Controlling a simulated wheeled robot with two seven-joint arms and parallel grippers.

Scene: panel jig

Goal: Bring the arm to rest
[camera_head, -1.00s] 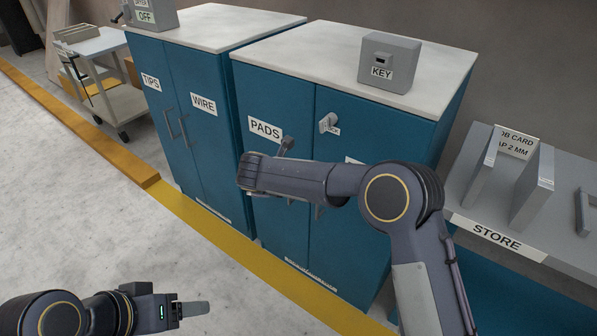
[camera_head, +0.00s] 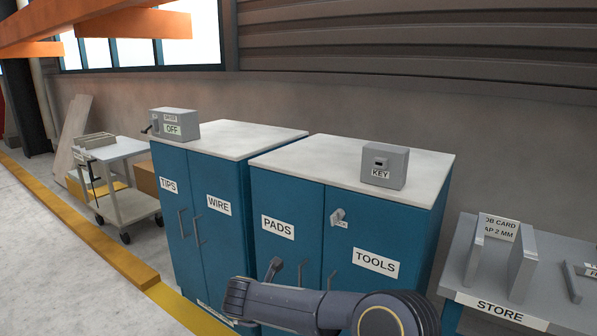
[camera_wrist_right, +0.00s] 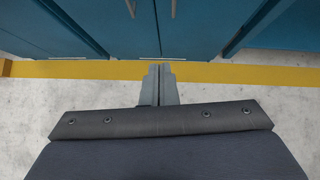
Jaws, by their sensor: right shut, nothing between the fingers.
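My right arm (camera_head: 285,306) crosses the bottom of the head view in front of the blue cabinet marked PADS and TOOLS (camera_head: 345,232). My left gripper is not in view.
The cabinet marked TIPS and WIRE (camera_head: 208,250) stands to the left, doors shut. A KEY box (camera_head: 385,167) and an OFF switch box (camera_head: 175,124) sit on top. A STORE bench (camera_head: 530,315) is at right, a trolley (camera_head: 125,200) at left. Floor at left is clear.

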